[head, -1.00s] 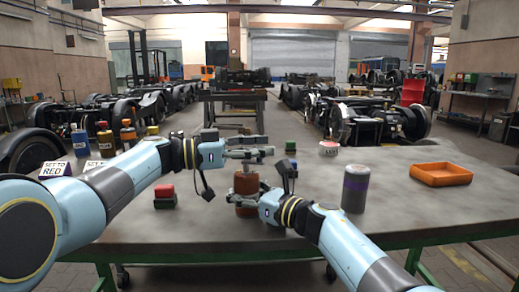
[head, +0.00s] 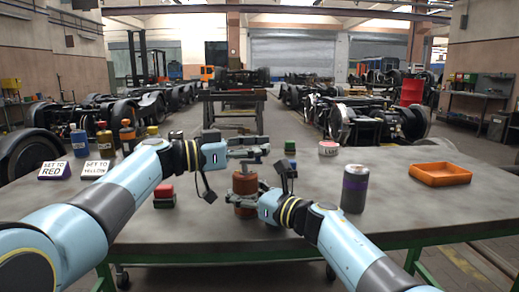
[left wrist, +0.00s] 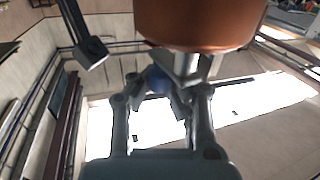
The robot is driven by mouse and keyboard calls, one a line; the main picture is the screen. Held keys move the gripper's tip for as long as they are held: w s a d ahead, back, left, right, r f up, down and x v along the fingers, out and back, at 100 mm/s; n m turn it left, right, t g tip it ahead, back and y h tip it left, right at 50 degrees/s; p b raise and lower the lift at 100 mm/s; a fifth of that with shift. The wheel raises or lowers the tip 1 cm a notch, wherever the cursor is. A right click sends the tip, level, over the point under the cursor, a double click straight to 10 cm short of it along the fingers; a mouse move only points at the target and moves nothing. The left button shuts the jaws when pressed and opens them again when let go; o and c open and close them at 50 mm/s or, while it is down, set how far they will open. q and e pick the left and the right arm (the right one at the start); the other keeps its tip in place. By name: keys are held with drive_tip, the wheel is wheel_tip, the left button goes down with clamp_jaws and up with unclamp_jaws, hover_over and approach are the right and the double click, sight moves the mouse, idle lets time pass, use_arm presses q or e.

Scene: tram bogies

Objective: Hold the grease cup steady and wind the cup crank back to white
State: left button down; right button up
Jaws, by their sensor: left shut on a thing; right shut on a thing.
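The grease cup (head: 245,184) is a copper-brown cylinder standing upright on the grey workbench (head: 300,228). My right gripper (head: 242,203) is shut around its lower part. My left gripper (head: 255,148) is above the cup, shut on the crank. The crank is mostly hidden by the fingers in the head view. In the left wrist view a blue knob (left wrist: 158,82) shows between the left fingers, with a grey metal post (left wrist: 187,64) beside it. The cup's copper body (left wrist: 195,22) fills the top of that view. I cannot make out any white mark.
A grey cylinder with a purple band (head: 355,188) stands right of my right gripper. A red-topped block (head: 164,197) stands to the left.

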use_arm(q)
drive_tip(key=shift+w+a+f+n+t+y, duration=0.1)
drive_tip(key=shift+w+a+n+t+y, duration=0.2)
drive_tip(key=shift+n+t, duration=0.4)
drive_tip(key=shift+w+d+n+t+y, duration=0.1)
drive_tip(key=shift+n+t+y, duration=0.3)
drive_tip(key=shift+t, duration=0.5)
use_arm(e)
drive_tip(key=shift+w+d, duration=0.1)
drive_tip(key=shift+d, duration=0.15)
use_arm(q)
drive_tip(key=c, duration=1.3)
unclamp_jaws()
drive_tip(key=shift+o, duration=0.6)
drive_tip(key=shift+s+d, duration=0.1)
use_arm(e)
drive_tip(key=shift+a, duration=0.15)
use_arm(q)
drive_tip(key=v, duration=1.2)
use_arm(e)
drive_tip(key=o, duration=1.6)
